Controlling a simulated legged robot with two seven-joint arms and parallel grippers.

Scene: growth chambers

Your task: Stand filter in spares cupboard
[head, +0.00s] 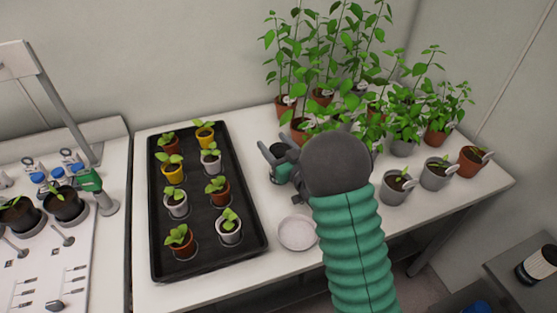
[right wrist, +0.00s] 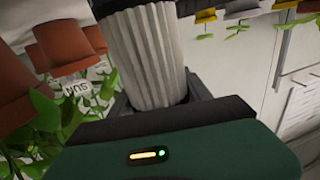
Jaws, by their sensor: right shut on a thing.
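My right gripper (head: 280,162) is over the plant table, to the right of the black seedling tray, and is partly hidden by my own arm. In the right wrist view it (right wrist: 155,102) is shut on a white pleated filter (right wrist: 152,55) with a black end cap. I cannot make out the held filter in the head view. My left gripper is not in view.
The black tray (head: 257,240) holds several potted seedlings. A white dish (head: 297,233) lies beside it. Tall potted plants (head: 320,65) crowd the back right, with small pots (head: 397,187) in front. A tool bench (head: 30,270) stands left. Clear tabletop shows at the right edge.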

